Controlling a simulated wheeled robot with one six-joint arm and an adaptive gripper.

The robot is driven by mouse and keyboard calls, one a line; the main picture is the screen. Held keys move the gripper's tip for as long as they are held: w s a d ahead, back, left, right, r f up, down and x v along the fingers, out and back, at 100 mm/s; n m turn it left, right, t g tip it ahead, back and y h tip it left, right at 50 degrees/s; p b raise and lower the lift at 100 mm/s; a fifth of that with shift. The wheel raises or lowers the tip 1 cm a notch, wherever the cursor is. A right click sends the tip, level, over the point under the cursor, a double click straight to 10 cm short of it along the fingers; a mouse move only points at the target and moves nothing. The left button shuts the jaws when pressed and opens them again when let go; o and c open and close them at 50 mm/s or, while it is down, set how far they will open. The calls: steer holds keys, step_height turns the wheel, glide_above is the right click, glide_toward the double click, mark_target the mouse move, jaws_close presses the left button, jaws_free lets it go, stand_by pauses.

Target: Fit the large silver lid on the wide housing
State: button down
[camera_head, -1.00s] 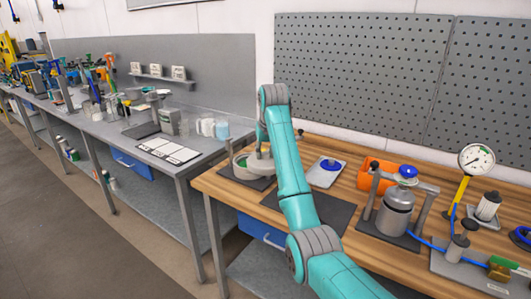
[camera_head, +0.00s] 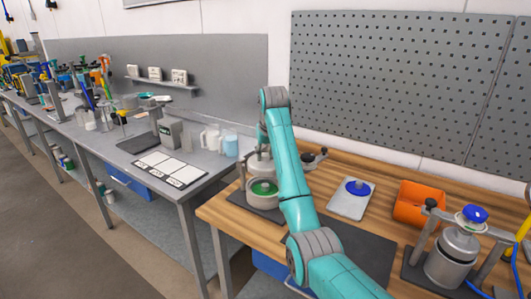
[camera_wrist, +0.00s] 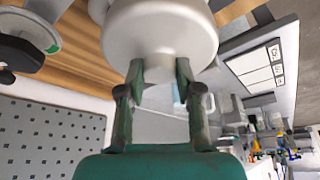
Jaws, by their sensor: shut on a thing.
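The large silver lid (camera_head: 256,163) is a pale round piece with a central boss. It is in my gripper (camera_wrist: 158,75), whose fingers are shut on the boss; its broad disc fills the top middle of the wrist view (camera_wrist: 160,30). In the head view the lid appears just behind and above the wide housing (camera_head: 262,198), a pale round pot with a green interior on a dark mat. The green opening shows, so the lid is not seated on it. My arm hides part of both, and the exact gap between them cannot be told.
A grey bar with a black knob (camera_head: 323,151) stands behind the housing, close to my arm. To the right are a pale plate with a blue disc (camera_head: 357,187), an orange bin (camera_head: 415,203) and a clamped silver vessel (camera_head: 452,258). A dark mat (camera_head: 365,255) is bare in front.

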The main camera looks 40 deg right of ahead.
mark_target(267, 164)
steer(key=shift+f, duration=3.25)
steer(key=shift+f, duration=0.75)
steer(key=c, duration=0.7)
jaws_free()
steer(key=shift+s, duration=0.1)
steer(key=shift+f, duration=0.1)
steer(key=shift+v, duration=3.85)
steer(key=shift+a, duration=0.1)
